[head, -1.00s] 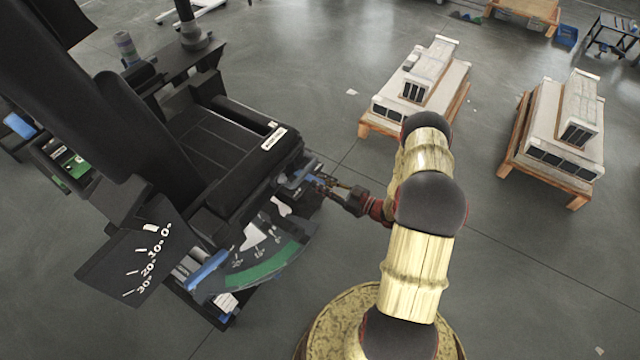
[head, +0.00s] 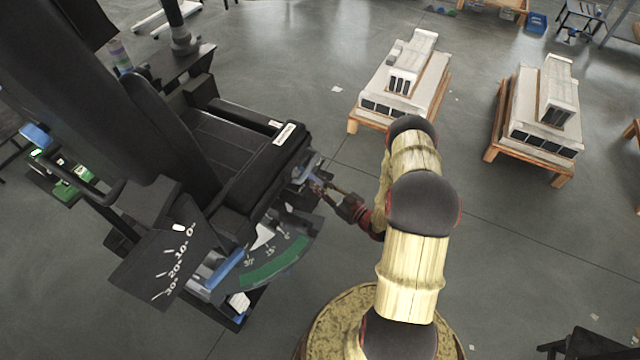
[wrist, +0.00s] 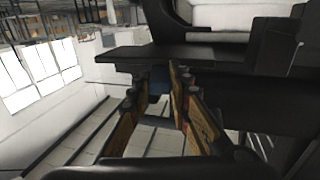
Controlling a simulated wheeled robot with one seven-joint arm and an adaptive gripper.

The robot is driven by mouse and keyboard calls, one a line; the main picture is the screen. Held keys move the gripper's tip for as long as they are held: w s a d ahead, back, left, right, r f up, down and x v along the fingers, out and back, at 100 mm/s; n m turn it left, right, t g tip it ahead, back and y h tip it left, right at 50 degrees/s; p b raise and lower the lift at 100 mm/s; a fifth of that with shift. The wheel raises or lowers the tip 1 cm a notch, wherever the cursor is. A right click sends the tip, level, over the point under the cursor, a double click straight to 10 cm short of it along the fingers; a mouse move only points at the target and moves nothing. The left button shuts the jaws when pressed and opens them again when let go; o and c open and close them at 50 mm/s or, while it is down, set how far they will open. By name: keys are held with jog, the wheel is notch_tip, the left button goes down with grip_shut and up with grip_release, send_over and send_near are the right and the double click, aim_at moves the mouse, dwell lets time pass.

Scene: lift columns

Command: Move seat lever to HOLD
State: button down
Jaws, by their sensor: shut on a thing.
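The seat lever (head: 309,168) is at the front right of the black seat (head: 215,145), a small grey-blue part close to the seat edge. My gripper (head: 318,187) reaches it from the right and is shut on it. In the wrist view a blue piece (wrist: 157,79) shows between the fingertips of my gripper (wrist: 158,76), under a dark flat edge. The fingers hide most of the lever. A green-banded dial (head: 270,263) with angle marks and a white pointer lies below the seat. No HOLD mark is readable.
A black angle plate (head: 160,262) marked 0 to 30 degrees stands left of the dial. Two pale blocks on wooden pallets (head: 398,85) (head: 540,115) stand at the back right. The grey floor (head: 540,260) between them and my arm is clear.

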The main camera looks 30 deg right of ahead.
jog(key=c, duration=1.6)
grip_release()
jog(key=shift+c, duration=0.2)
jog(key=v, duration=1.2)
